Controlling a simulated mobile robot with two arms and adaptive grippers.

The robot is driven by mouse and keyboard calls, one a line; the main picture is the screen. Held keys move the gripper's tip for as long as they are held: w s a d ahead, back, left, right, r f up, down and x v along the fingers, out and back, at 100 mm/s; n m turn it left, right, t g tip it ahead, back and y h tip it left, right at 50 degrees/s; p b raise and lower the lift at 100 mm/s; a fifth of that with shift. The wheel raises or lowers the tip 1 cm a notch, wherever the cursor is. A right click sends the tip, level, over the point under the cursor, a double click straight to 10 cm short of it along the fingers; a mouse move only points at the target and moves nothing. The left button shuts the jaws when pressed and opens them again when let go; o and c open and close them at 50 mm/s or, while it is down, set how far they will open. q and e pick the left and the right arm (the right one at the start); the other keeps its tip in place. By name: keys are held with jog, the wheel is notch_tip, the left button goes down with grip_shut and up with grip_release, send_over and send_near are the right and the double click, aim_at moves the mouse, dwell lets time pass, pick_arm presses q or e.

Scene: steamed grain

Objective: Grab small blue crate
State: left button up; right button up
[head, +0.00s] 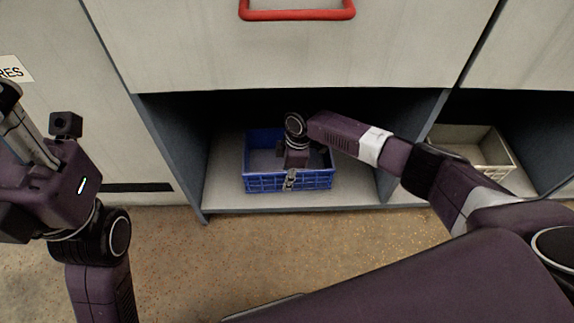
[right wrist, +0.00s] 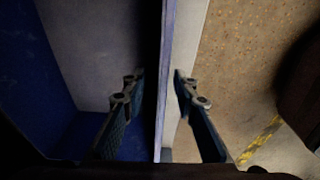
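The small blue crate (head: 262,182) sits on the floor of an open shelf bay below a drawer. My right gripper (head: 290,180) reaches down at the crate's near wall. In the right wrist view its two fingers (right wrist: 158,90) stand apart, one on each side of the thin upright blue wall (right wrist: 161,60), with gaps on both sides. One finger is inside the crate, the other outside. The crate looks empty where I can see in; my wrist hides part of it. My left gripper (head: 28,140) is raised at the left edge, partly cut off, away from the crate.
A pale crate (head: 500,172) stands in the bay to the right. A drawer with a red handle (head: 297,14) is above the blue crate. Grey-blue dividers (head: 172,160) bound the bay. Speckled floor (head: 220,250) lies in front.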

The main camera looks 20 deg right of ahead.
jog(key=shift+a+f+b, duration=0.15)
jog(key=shift+f+b, duration=0.7)
jog(key=shift+f, duration=0.8)
grip_shut()
jog(key=shift+r, duration=0.1)
